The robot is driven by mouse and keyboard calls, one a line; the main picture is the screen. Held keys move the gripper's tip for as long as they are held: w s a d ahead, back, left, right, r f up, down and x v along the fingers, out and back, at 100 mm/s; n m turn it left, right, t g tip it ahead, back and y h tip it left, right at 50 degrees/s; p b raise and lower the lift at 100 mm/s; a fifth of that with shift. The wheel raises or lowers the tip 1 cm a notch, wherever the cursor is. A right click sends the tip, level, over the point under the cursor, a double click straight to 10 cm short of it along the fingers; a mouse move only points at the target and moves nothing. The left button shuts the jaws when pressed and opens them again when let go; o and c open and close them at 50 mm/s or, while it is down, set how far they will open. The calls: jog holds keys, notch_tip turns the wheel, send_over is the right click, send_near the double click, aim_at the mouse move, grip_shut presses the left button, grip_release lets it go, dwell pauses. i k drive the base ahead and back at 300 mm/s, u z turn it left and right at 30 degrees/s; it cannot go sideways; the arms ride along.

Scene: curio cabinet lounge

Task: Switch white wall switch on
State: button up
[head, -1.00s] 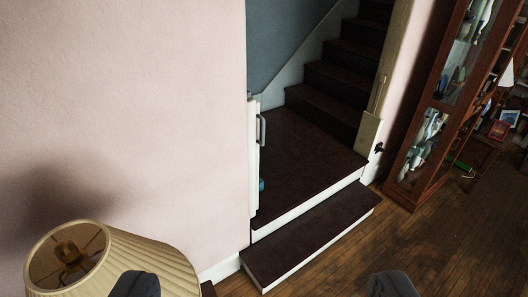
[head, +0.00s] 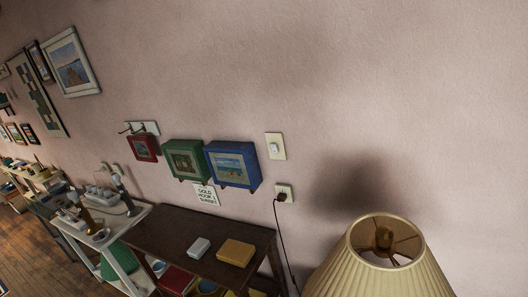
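A white wall switch (head: 275,146) on a cream plate is fixed to the pink wall, right of a blue framed box. It is small in the view, and I cannot tell whether it is on or off. My gripper does not show in this view, so its distance from the switch cannot be seen.
An outlet (head: 284,194) with a black plug and cord sits below the switch. A dark table (head: 190,228) with small boxes stands below. A pleated lampshade (head: 380,268) is at lower right. Blue (head: 233,164), green (head: 185,159) and red (head: 144,148) framed boxes hang left of the switch.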

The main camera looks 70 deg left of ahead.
aim_at(274, 146)
jog(key=u, duration=3.6)
jog(key=i, duration=1.5)
jog(key=z, duration=0.7)
